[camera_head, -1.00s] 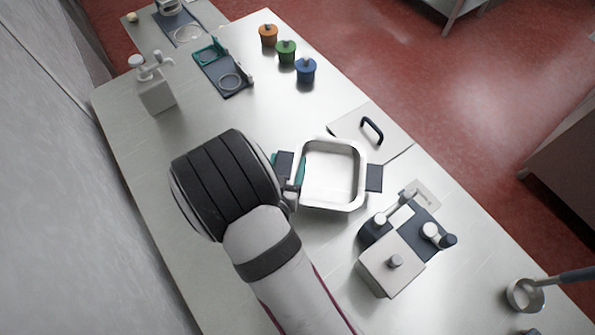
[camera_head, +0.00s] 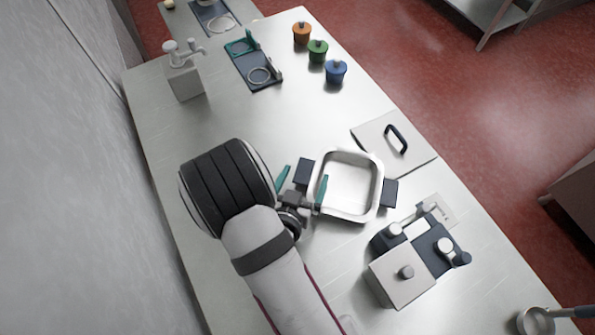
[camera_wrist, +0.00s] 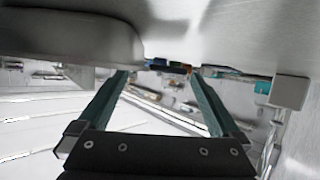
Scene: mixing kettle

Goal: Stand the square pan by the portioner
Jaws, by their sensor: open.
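The square pan (camera_head: 334,208) is pale metal with dark handles on two sides. It sits upright on the bench beside the portioner (camera_head: 398,277), a pale box on a dark blue base, with a small gap between them. My gripper (camera_head: 303,181) is at the pan's left side. Its teal fingers are apart, with the left dark handle (camera_head: 304,170) near and just beyond the tips. The right finger overlaps the pan's rim in the picture. In the wrist view my gripper (camera_wrist: 159,75) is open and nothing shows held between the fingers.
A square lid (camera_head: 372,134) with a dark handle lies behind the pan. Orange (camera_head: 302,34), green (camera_head: 318,51) and blue (camera_head: 336,72) lidded pots stand at the back. A dispenser (camera_head: 184,80) and a ladle (camera_head: 537,320) are farther off. The bench's left middle is clear.

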